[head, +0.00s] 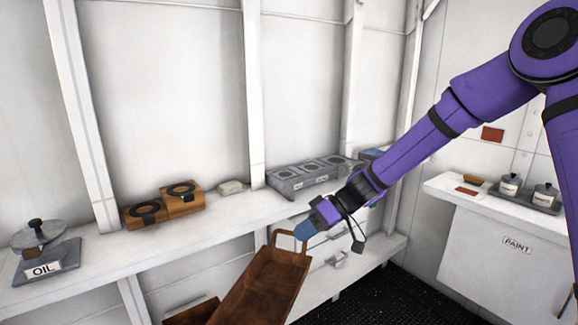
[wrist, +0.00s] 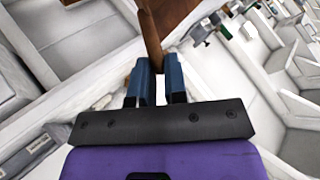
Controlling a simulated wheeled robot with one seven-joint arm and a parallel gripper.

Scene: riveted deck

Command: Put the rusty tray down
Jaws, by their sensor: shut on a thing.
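My gripper (head: 305,229) is shut on the tray's handle. In the wrist view, the blue fingers of my gripper (wrist: 156,82) close on the handle of the rusty tray (wrist: 172,14), which extends away past the top edge.
The white shelf (head: 205,240) bears an oil holder (head: 40,262), wooden blocks (head: 165,205) and a grey rack (head: 302,175). Another brown thing (head: 190,312) shows low beside the tray. A white counter marked PAINT (head: 500,240) stands right. The dark floor (head: 400,300) between looks clear.

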